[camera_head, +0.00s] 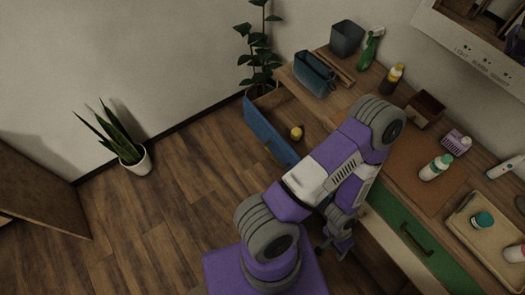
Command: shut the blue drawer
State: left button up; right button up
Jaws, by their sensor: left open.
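The blue drawer (266,131) is pulled out from the left part of the wooden counter. Its blue front faces the lower left, and a small yellow object (296,133) lies inside. Part of the drawer's near side is hidden behind my purple and grey left arm. My left gripper (331,250) is open and looks empty. It hangs low in front of the counter, to the right of and below the blue drawer in the picture, apart from its front. My right gripper is not in view.
A green drawer (410,235) sits closed right of my left gripper. The counter top holds a blue container (314,73), a green spray bottle (370,48), a white bottle (436,168) and a tray (491,226). A tall plant (257,55) stands beside the blue drawer.

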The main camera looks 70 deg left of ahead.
aim_at(271, 117)
jog(key=z, duration=1.45)
jog(key=i, duration=0.3)
jog(key=u, duration=4.1)
jog(key=k, duration=1.2)
jog(key=z, duration=0.8)
jog(key=i, duration=1.05)
jog(key=u, duration=0.65)
